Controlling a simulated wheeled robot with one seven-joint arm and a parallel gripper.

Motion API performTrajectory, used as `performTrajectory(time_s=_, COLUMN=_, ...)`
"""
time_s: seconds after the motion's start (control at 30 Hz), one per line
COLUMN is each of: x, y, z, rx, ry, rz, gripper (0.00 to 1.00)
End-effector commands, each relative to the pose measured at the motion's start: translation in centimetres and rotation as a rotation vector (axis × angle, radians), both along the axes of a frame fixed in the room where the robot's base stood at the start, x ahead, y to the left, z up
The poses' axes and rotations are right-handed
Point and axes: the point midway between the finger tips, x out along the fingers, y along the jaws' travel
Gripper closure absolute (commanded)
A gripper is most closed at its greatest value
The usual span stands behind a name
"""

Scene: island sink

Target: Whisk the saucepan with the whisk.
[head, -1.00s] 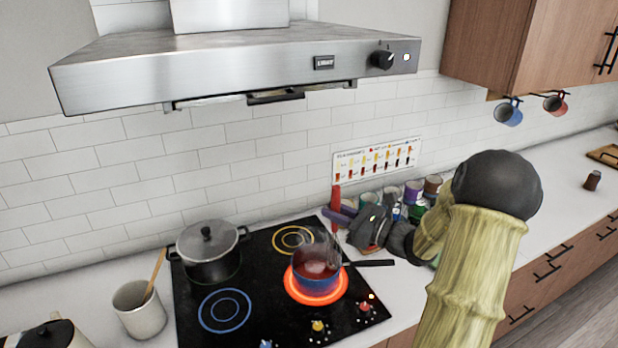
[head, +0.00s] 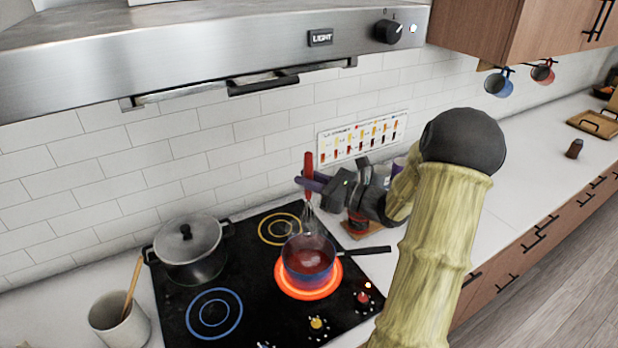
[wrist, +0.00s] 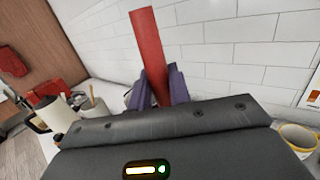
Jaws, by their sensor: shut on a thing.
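My gripper (head: 312,183) is shut on the red handle of the whisk (head: 309,164), which it holds upright. The red handle also shows between purple fingers in the wrist view (wrist: 150,50). The whisk's wire end hangs down over the back of the saucepan (head: 296,272); I cannot tell whether the wires touch the contents. The blue saucepan holds a reddish liquid and stands on the glowing red burner, with its dark handle pointing right.
A lidded grey pot (head: 190,252) stands at the back left of the black cooktop (head: 255,295). A crock (head: 118,322) with a wooden utensil stands left of it. The range hood (head: 220,60) hangs above. Counter at the right is mostly clear.

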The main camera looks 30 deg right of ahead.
Motion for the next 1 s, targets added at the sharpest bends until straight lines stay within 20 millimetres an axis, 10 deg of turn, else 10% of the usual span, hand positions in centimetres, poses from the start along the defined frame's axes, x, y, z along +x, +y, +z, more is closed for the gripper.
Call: performTrajectory(time_s=1.0, x=0.0, y=-0.2, z=-7.1, rx=0.0, ry=0.0, rz=-0.003, gripper=1.0)
